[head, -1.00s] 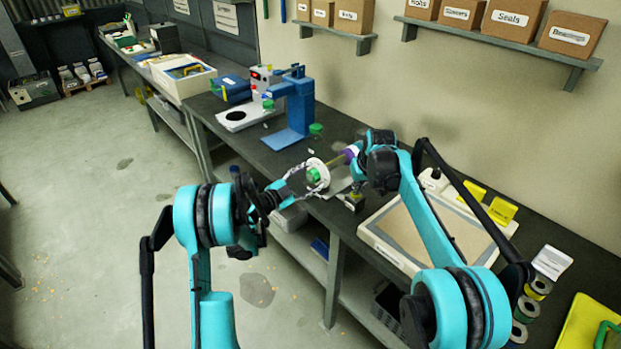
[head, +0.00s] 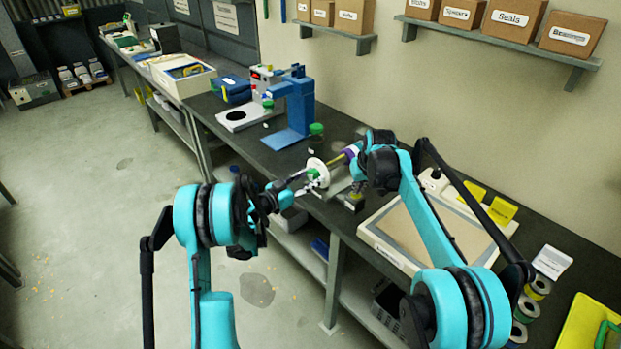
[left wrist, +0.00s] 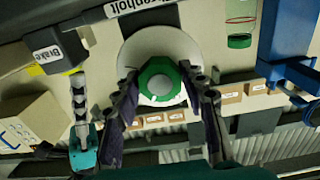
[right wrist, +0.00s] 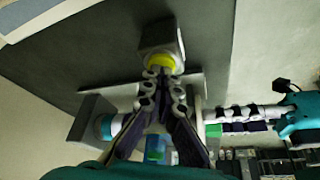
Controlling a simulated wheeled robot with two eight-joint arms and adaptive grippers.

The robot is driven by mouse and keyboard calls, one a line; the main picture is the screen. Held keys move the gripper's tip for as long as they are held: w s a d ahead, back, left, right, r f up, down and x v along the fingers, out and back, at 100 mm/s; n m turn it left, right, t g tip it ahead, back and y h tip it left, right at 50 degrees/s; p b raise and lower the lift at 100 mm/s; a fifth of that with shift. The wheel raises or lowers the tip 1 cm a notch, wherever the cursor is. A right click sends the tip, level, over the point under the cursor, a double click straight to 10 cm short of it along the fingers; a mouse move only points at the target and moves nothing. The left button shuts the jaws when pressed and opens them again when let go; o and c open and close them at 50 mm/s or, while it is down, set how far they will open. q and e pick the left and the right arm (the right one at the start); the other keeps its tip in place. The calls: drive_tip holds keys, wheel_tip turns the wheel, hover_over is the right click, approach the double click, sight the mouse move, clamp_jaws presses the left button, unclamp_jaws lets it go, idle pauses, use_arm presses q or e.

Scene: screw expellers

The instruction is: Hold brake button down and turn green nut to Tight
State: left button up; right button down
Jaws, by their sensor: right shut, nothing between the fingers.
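The green nut (left wrist: 160,80) sits in the middle of a round white disc (left wrist: 181,46); in the head view the nut (head: 314,174) faces my left arm. My left gripper (left wrist: 161,84) is open, with one finger on each side of the nut; I cannot tell whether they touch it. The grey brake block (left wrist: 50,50), labelled "Brake", carries a yellow button (right wrist: 160,62). My right gripper (right wrist: 160,78) is shut and empty, its tips at the button; how far the button is pressed is hidden. No "Tight" mark is readable.
A blue stand (head: 294,105) and a green-capped jar (head: 316,130) stand behind the disc on the dark bench. A framed tray (head: 405,235) lies to the right of the brake block. Shelves of boxes hang on the wall above.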

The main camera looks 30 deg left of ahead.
use_arm(q)
drive_tip(key=m, duration=0.3)
drive_tip(key=shift+m, duration=0.3)
drive_tip(key=m, duration=0.4)
drive_tip(key=shift+m, duration=0.3)
drive_tip(key=o, duration=0.9)
drive_tip(key=n, duration=0.8)
